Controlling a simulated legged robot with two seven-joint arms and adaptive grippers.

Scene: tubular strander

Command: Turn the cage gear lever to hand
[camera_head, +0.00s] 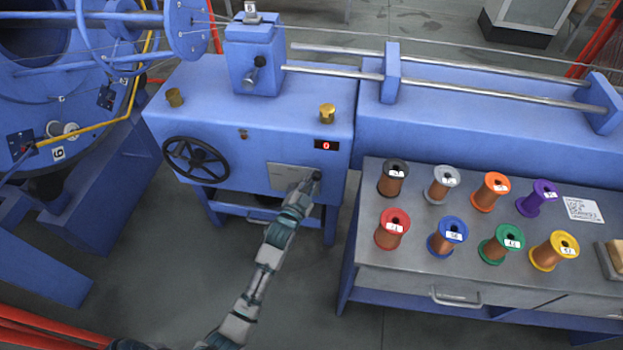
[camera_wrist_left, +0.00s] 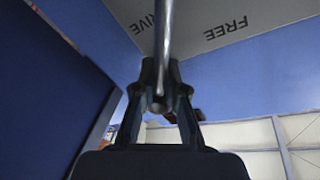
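The cage gear lever (camera_wrist_left: 163,40) shows in the left wrist view as a thin metal rod coming down from the top centre. Behind it is a grey plate (camera_wrist_left: 215,18) with the words FREE and, partly cut off, what looks like DRIVE, upside down. No HAND label is readable. In the head view the grey plate (camera_head: 283,177) is on the front of the blue machine box, and my left gripper (camera_head: 309,180) covers its right part and hides the lever. In the wrist view my left gripper (camera_wrist_left: 160,98) has its fingers closed around the lever's end. My right gripper is out of view.
A black handwheel (camera_head: 196,159) is left of the plate, and a red display (camera_head: 326,145) reading 0 is above right. A table (camera_head: 400,280) with several coloured spools stands to the right. Open floor (camera_head: 150,270) lies left of my arm.

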